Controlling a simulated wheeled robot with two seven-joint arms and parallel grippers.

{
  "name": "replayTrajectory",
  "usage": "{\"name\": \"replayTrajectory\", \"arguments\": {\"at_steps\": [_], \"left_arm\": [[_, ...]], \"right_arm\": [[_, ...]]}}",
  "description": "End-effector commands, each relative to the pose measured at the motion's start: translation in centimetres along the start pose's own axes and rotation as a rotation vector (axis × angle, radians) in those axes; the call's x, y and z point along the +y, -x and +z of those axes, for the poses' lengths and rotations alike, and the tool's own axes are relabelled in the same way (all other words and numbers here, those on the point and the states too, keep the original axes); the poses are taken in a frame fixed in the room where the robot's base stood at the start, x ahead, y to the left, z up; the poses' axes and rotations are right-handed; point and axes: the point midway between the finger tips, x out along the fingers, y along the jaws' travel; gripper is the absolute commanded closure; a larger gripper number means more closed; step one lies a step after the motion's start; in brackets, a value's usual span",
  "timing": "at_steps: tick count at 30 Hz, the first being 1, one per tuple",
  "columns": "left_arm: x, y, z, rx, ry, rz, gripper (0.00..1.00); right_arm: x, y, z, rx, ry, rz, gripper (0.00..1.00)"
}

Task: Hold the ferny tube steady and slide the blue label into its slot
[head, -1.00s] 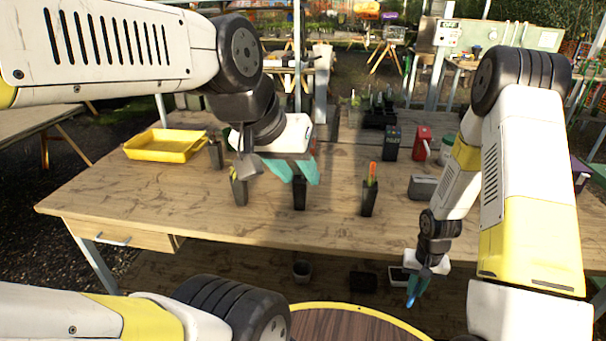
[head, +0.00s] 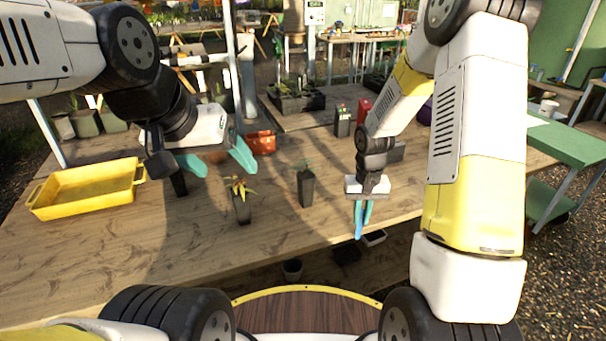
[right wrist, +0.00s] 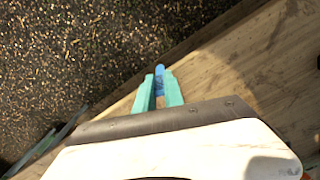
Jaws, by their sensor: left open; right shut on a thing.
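The ferny tube (head: 306,188) is a dark square pot with a small green plant, standing upright on the bench near the middle. My left gripper (head: 217,160) is open and empty, up and left of this tube and apart from it. My right gripper (head: 361,218) points down near the bench's front edge, right of the ferny tube. It is shut on the blue label (right wrist: 160,70), whose end sticks out past the fingertips in the right wrist view. The label's slot cannot be made out.
A tube with yellow-red leaves (head: 242,208) stands left of the ferny tube. Another dark tube (head: 180,184) is partly hidden under my left gripper. A yellow tray (head: 85,190) lies at left, an orange pot (head: 262,143) behind. The bench front (head: 200,255) is clear.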

Motion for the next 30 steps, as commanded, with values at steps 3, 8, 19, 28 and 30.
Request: {"name": "replayTrajectory", "arguments": {"at_steps": [3,8,19,28,30], "left_arm": [[0.0,0.0,0.0,0.0,0.0,0.0,0.25],[0.0,0.0,0.0,0.0,0.0,0.0,0.25],[0.0,0.0,0.0,0.0,0.0,0.0,0.25],[0.0,0.0,0.0,0.0,0.0,0.0,0.25],[0.0,0.0,0.0,0.0,0.0,0.0,0.25]], "right_arm": [[0.2,1.8,-0.2,0.002,0.0,0.004,1.0],[0.1,1.9,-0.2,-0.001,0.002,0.005,1.0],[-2.6,4.6,-3.2,-0.001,0.034,0.007,1.0],[-11.3,12.9,-10.8,-0.008,0.211,0.004,1.0],[-13.2,14.9,-11.8,-0.011,0.248,-0.002,1.0]]}}
